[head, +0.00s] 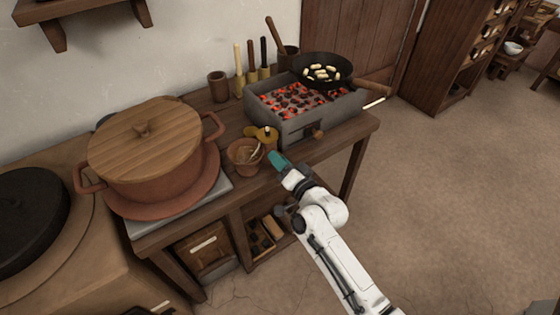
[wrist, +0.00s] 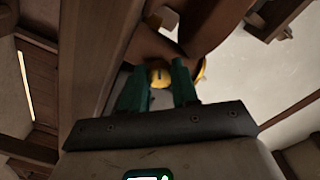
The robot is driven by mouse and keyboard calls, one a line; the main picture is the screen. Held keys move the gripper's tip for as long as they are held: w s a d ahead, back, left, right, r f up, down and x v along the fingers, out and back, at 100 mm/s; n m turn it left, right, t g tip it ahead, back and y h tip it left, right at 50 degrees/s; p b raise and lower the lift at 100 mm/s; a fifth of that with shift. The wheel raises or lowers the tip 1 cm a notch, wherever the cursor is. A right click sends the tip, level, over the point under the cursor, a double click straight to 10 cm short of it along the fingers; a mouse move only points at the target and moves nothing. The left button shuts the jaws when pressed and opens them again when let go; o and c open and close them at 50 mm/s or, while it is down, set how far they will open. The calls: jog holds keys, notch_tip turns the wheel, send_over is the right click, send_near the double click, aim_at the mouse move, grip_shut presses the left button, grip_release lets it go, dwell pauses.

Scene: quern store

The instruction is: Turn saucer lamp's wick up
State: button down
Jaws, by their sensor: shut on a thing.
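The saucer lamp (head: 262,134) is a small yellow dish with a pale upright piece. It stands near the front edge of the wooden bench, between the brazier and a clay bowl. My gripper (head: 276,159), with teal fingers, is at the bench's front edge, just in front of the lamp. In the wrist view my gripper (wrist: 169,73) is shut on a small round yellow part of the lamp, which looks like its wick knob (wrist: 160,77). More of the yellow lamp (wrist: 201,69) shows beside the right finger. The wick itself is too small to make out.
The clay bowl (head: 244,156), with a utensil in it, stands close left of my gripper. The grey brazier (head: 301,125) holds glowing coals and a black pan (head: 321,70). A large lidded pot (head: 150,180) stands left. The floor at right is clear.

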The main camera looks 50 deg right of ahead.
jog(key=shift+f, duration=0.1)
dwell(0.3)
jog(key=c, duration=0.8)
grip_release()
jog(key=shift+c, duration=0.2)
jog(key=v, duration=1.1)
jog(key=shift+p, duration=0.3)
jog(key=shift+w, duration=0.1)
jog(key=s+a+f+n+g+y, duration=0.5)
jog(key=a+f+n+g+y, duration=0.15)
jog(key=a+n+g, duration=0.35)
jog(key=s+a+n+g+h, duration=0.25)
jog(key=s+g, duration=0.35)
jog(key=s, duration=0.5)
notch_tip(320, 180, up, 13)
jog(key=y+p, duration=0.1)
jog(key=p, duration=1.1)
jog(key=shift+d+p, duration=0.4)
